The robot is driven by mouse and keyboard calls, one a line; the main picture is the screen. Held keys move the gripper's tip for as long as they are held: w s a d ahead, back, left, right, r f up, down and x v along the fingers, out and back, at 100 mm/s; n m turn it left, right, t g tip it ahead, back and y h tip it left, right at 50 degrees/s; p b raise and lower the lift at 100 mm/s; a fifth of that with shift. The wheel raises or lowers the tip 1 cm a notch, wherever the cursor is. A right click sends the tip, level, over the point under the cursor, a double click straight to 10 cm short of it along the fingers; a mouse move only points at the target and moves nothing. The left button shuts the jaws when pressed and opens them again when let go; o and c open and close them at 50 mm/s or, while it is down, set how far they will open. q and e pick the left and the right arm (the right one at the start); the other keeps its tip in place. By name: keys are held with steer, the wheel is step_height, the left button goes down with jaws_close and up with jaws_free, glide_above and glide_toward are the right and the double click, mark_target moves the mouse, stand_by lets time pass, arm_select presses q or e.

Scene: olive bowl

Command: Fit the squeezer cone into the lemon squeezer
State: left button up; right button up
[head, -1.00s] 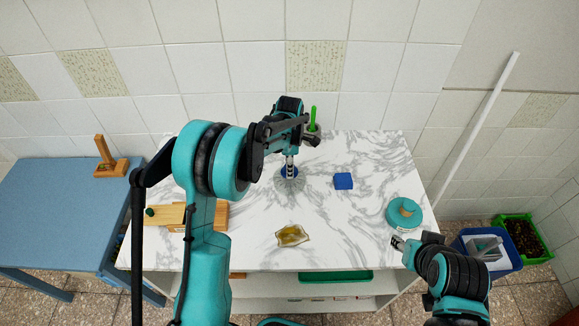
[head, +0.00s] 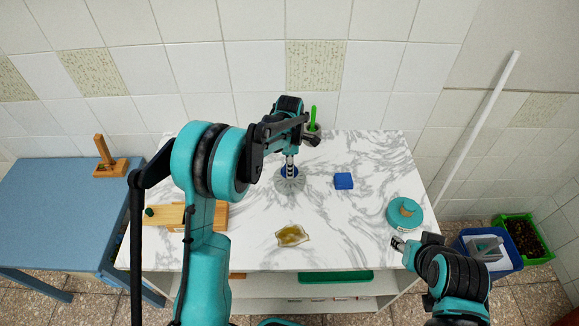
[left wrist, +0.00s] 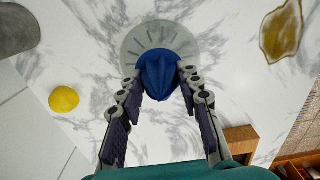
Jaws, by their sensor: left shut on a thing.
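The squeezer cone is blue and ridged; it shows in the left wrist view (left wrist: 163,75) and, small, in the head view (head: 290,171). My left gripper (left wrist: 160,78) is shut on it, one finger on each side; it also shows in the head view (head: 290,162). The lemon squeezer is a grey, round, ribbed dish (left wrist: 143,38) on the marble table, directly beneath the cone; its rim shows in the head view (head: 289,184). The cone hides part of the dish, so I cannot tell whether they touch. My right gripper (head: 398,244) is by the table's front right, its jaws unclear.
A blue block (head: 343,181) lies right of the squeezer, and an amber dish (head: 292,235) lies in front. A teal round thing (head: 405,213) is at the right edge. A yellow lemon (left wrist: 63,99) shows in the left wrist view. Wooden boards (head: 170,214) lie at the left.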

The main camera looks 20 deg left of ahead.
arm_select(q)
steer(key=shift+f+b, duration=1.25)
steer(key=shift+f, duration=0.25)
steer(key=o, duration=1.2)
steer(key=shift+r, duration=0.15)
step_height(320, 180, up, 12)
steer(key=shift+f, duration=0.1)
steer(key=shift+s+f, duration=0.15)
